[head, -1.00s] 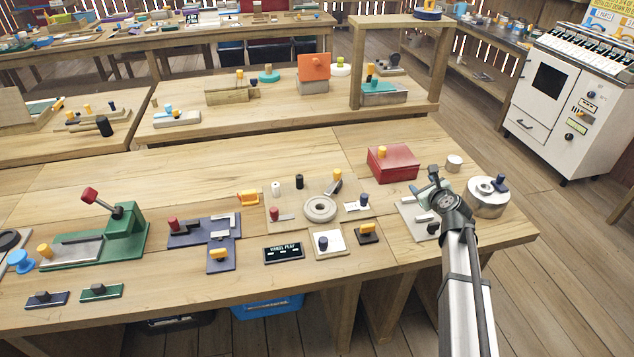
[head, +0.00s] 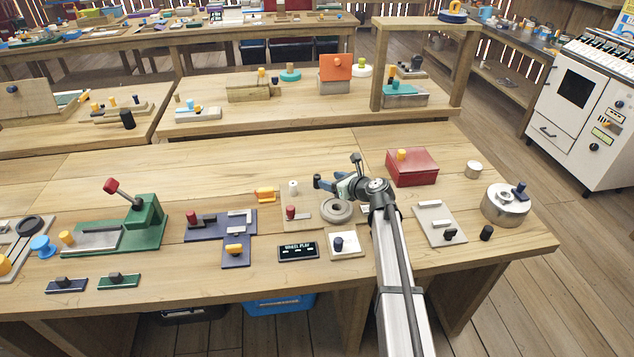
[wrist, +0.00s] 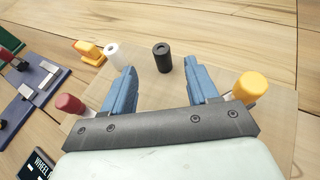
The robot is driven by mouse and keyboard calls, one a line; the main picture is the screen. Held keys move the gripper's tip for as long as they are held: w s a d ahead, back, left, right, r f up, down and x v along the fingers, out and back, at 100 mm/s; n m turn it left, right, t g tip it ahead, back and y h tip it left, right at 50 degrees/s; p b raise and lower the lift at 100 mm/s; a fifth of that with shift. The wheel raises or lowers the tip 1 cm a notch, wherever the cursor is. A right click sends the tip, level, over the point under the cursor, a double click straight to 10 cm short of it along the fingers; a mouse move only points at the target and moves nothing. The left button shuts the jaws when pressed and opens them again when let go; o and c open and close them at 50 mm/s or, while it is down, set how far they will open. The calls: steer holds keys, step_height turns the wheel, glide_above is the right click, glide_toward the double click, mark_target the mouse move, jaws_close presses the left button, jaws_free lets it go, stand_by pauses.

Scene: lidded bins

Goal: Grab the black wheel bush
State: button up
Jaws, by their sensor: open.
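The black wheel bush (wrist: 162,57) is a short upright black cylinder with a hole in its top, on the bench board in the wrist view. My gripper (wrist: 161,73) is open, with its two blue fingers apart.
A red knob (wrist: 70,103) and a yellow knob (wrist: 250,88) flank the fingers. A grey ring-shaped wheel (head: 336,210) lies below my gripper. A yellow block (head: 266,194) is to the left, a red box (head: 412,167) to the right. Bare bench lies behind.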

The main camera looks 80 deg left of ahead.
mark_target(317, 175)
steer(key=x, duration=1)
steer(key=shift+a, duration=0.3)
steer(key=c, duration=1)
steer(key=shift+c, duration=0.2)
